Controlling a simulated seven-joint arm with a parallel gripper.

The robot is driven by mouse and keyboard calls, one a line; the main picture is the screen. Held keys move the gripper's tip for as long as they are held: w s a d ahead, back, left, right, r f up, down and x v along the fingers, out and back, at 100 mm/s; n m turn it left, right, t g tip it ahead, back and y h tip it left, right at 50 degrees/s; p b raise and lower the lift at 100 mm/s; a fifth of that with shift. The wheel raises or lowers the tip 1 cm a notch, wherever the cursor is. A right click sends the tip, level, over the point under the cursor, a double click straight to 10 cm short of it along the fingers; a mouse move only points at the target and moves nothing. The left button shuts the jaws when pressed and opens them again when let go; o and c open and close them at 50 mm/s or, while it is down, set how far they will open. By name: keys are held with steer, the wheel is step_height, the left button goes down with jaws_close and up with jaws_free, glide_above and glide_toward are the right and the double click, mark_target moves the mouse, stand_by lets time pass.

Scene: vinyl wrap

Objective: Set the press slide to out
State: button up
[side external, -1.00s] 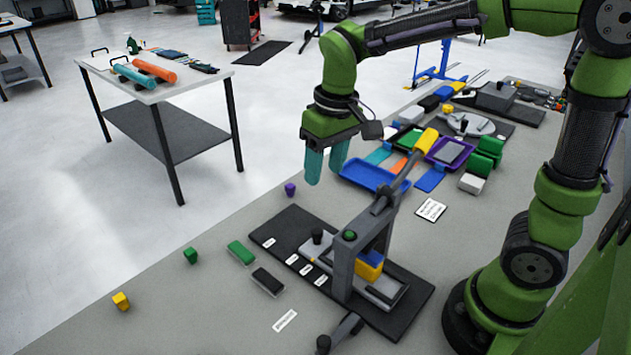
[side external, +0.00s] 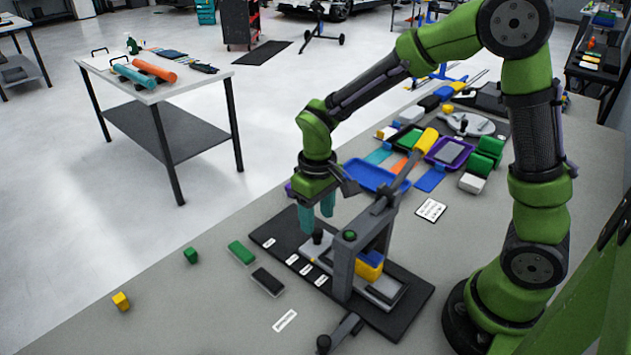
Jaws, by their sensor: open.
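The press stands on a black base board (side external: 412,310) in the side external view, with a grey upright frame (side external: 343,272) and a yellow block (side external: 369,266) under it. Its light grey slide (side external: 384,290) lies low through the frame. A black knob (side external: 318,237) stands at the slide's far-left end, beside several small white labels (side external: 293,258) on the board. My gripper (side external: 317,222) has teal fingers, is open and points down just above and around the knob. Whether a finger touches the knob I cannot tell.
A lever with a yellow handle (side external: 426,142) rises from the press toward the trays. A blue tray (side external: 376,176) and a purple tray (side external: 449,153) lie behind. Green (side external: 241,252) and black (side external: 268,282) blocks lie left of the board. The bench front-left is mostly clear.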

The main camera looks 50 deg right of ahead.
mark_target(317, 230)
steer(key=shift+f, duration=1.75)
jaws_close()
